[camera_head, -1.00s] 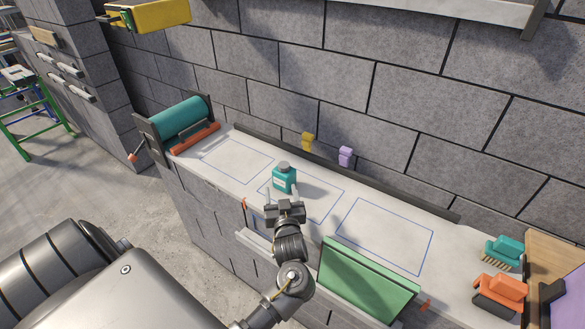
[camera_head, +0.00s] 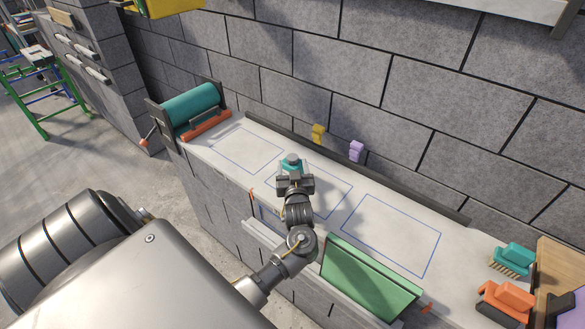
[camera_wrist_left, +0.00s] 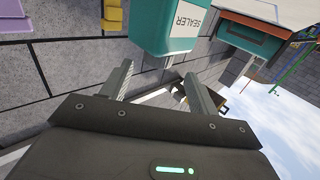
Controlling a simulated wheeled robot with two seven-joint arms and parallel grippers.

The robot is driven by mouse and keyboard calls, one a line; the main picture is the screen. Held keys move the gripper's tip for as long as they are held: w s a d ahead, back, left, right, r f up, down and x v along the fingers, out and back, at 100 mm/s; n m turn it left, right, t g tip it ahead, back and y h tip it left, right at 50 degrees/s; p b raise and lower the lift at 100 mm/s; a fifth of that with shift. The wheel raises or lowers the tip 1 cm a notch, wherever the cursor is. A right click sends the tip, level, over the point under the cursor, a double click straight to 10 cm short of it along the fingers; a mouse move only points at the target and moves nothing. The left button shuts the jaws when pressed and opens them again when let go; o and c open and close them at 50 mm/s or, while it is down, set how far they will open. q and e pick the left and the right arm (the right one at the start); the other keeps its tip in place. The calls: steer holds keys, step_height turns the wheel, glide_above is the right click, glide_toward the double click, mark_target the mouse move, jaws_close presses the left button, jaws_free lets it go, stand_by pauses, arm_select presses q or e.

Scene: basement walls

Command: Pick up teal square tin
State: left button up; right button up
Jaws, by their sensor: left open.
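The teal square tin (camera_head: 291,161) stands on the pale bench top. In the head view my left gripper hides most of it, and its grey cap and teal shoulder show. In the left wrist view the tin (camera_wrist_left: 160,38) has a white label reading "SEALER" and lies just beyond the fingertips, cut off by the top edge. My left gripper (camera_head: 294,174) is open and empty in front of the tin. Its two fingers (camera_wrist_left: 158,76) are spread apart, and I cannot tell whether either touches the tin. My right gripper is not in view.
Blue outlined rectangles mark the bench top (camera_head: 392,232). A teal roller (camera_head: 190,108) is at the left end. Yellow (camera_head: 318,133) and purple (camera_head: 356,151) pieces stand by the back ledge. A green panel (camera_head: 368,280) is at the front.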

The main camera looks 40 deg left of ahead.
mark_target(293, 157)
arm_select(q)
steer(key=p+x, duration=0.1)
steer(key=x, duration=0.4)
steer(key=shift+w+d+p, duration=0.1)
steer(key=shift+w+p, duration=0.1)
steer(key=shift+p, duration=0.1)
steer(key=shift+c, duration=0.4)
jaws_close()
steer(key=shift+r, duration=0.1)
